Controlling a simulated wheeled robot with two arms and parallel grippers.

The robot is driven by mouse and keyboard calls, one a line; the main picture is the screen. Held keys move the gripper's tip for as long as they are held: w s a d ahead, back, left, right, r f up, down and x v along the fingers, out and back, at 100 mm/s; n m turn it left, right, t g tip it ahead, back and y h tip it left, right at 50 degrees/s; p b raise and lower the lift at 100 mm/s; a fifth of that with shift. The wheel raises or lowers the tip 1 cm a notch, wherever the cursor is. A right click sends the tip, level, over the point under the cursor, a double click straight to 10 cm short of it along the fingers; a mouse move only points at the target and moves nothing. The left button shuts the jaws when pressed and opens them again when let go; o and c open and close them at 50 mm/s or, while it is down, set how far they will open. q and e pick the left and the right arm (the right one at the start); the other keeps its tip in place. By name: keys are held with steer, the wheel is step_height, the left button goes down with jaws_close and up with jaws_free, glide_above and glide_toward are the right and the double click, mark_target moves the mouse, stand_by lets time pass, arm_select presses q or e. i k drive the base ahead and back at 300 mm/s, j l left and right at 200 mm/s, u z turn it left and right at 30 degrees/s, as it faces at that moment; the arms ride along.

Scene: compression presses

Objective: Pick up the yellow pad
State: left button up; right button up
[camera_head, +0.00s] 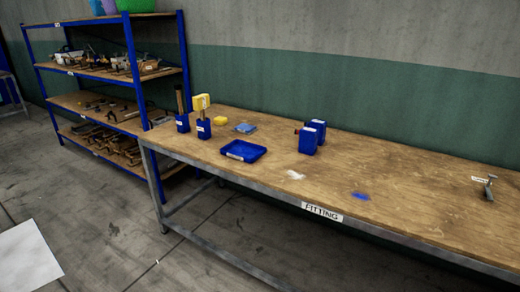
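A small flat yellow pad (220,120) lies on the wooden top of the workbench (330,185), toward its left end. A taller yellow block-like item (201,102) stands just left of it, in a blue holder (204,129). Which of the two yellow items the task names, I cannot tell for sure. Neither of my grippers shows in the head view, and nothing is touching the yellow items.
Beside the yellow pad are a dark-handled item in another blue holder (182,122), a light blue cloth-like piece (245,128) and a blue tray (243,151). Two blue boxes (308,140) stand farther right. A metal tool (489,187) is near the right end. Blue shelves (130,60) stand behind left.

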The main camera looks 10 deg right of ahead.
mark_target(219, 121)
steer(key=i+j+u, duration=0.6)
steer(key=i+u, duration=0.3)
steer(key=i, duration=0.2)
steer(key=i+j+u, duration=0.1)
steer(key=i, duration=0.55)
steer(key=i+j+u, duration=0.1)
steer(key=i, duration=0.6)
